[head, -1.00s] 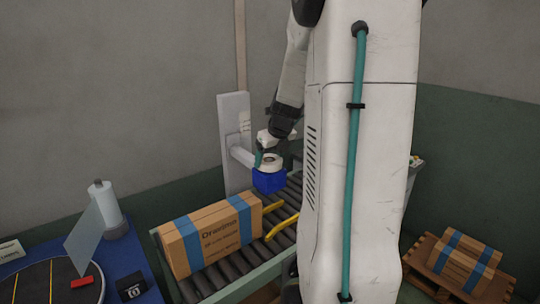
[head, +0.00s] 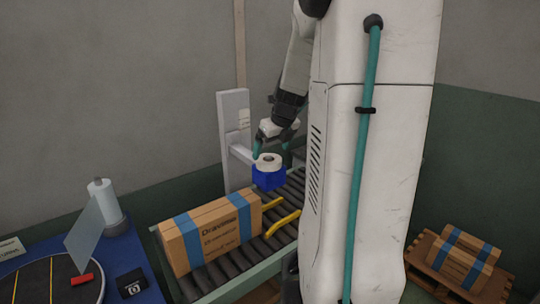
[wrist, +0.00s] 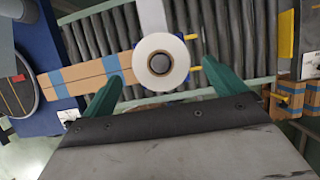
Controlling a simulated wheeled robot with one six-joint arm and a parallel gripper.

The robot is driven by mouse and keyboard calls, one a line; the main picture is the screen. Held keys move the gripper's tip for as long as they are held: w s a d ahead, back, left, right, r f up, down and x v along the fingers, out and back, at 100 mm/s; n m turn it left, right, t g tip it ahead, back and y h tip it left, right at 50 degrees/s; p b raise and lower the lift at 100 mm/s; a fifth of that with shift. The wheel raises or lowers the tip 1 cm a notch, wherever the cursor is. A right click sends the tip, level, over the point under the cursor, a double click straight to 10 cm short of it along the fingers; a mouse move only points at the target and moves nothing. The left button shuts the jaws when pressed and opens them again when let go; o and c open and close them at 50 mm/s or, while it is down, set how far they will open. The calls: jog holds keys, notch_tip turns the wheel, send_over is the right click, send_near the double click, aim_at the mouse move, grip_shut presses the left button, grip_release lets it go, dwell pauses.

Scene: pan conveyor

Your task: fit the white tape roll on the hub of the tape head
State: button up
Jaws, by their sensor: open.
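The white tape roll (head: 265,160) sits on top of the blue tape head (head: 268,180), at the end of a pale arm from the grey post. In the wrist view the white roll (wrist: 146,79) is seen from above, and a dark grey round hub (wrist: 159,62) shows inside its hole, so the roll appears to be around the hub. How deep it sits is hard to tell. My gripper (wrist: 167,76) is open, with one green finger on each side of the roll and a gap to each. In the head view my gripper (head: 271,151) is just above the roll.
A roller conveyor (head: 205,281) runs below, with a blue-taped carton (head: 210,236) and yellow guide bars (head: 283,223). A grey post (head: 236,150) stands behind the tape head. A blue table (head: 140,252) is at left, and a carton on a pallet (head: 464,257) at right.

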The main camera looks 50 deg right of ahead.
aim_at(275, 163)
jog(key=shift+v, duration=1.95)
jog(key=n, duration=0.3)
jog(key=shift+s+a+f, duration=0.25)
jog(key=shift+a, duration=0.05)
jog(key=s+a+n+g, duration=0.1)
jog(key=s+a+n, duration=0.4)
jog(key=a+n, duration=0.6)
jog(key=s+a+n+g, duration=0.1)
jog(key=s+a+n, duration=0.4)
jog(key=a+n, duration=0.6)
jog(key=s+a+n+g+y, duration=0.1)
jog(key=s+a+n, duration=0.5)
jog(key=a+n, duration=0.5)
jog(key=n, duration=0.2)
jog(key=shift+a+r+n, duration=0.15)
jog(key=shift+r+n, duration=0.2)
jog(key=shift+n, duration=0.05)
